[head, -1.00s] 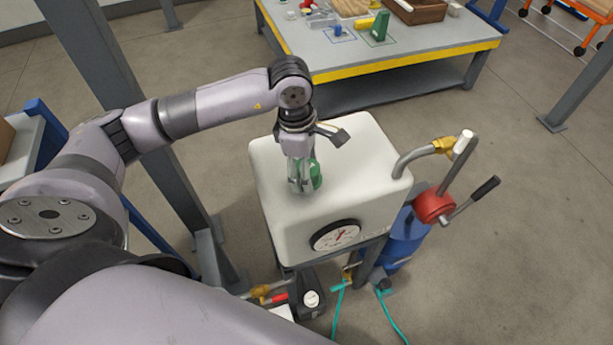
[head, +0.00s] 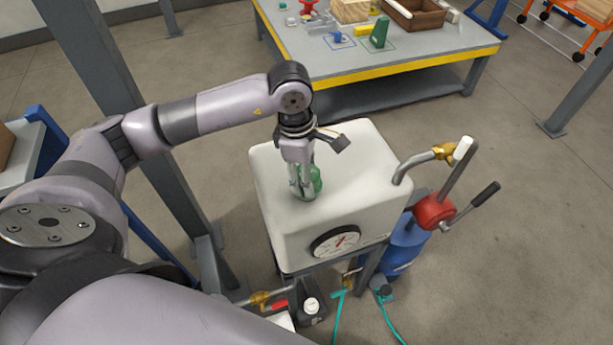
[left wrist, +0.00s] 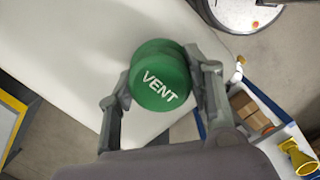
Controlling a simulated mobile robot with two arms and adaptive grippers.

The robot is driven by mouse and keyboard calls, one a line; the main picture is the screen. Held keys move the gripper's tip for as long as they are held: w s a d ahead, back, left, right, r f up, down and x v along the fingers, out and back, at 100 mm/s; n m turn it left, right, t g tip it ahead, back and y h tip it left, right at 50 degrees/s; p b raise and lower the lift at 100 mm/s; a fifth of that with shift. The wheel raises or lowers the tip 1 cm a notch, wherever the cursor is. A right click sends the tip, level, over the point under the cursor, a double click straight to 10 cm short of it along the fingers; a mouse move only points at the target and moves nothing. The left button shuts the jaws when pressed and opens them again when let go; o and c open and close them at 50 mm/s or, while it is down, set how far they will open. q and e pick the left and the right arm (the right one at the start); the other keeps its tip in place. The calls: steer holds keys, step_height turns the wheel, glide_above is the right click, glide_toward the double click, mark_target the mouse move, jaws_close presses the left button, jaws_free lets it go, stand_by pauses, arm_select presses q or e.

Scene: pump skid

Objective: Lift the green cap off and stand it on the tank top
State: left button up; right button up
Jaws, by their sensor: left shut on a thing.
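The green cap (left wrist: 160,80), marked VENT, sits between the two fingers of my left gripper (left wrist: 160,95) in the left wrist view, with a finger against each side. In the head view the left gripper (head: 304,190) points down over the white tank top (head: 350,160), near its left side. Part of the green cap (head: 317,180) shows beside the fingers there. The fingers hide the cap's lower edge, so I cannot tell whether it is seated or raised. My right gripper is not in view.
A round gauge (head: 335,240) is on the tank's front. A bent pipe with a brass fitting (head: 443,152) and a red valve with a lever (head: 434,211) stand at the right. The tank top right of the gripper is clear. A workbench (head: 400,55) stands behind.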

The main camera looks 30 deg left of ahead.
arm_select(q)
step_height(320, 180, up, 20)
steer(key=b, duration=0.3)
steer(key=shift+f, duration=0.1)
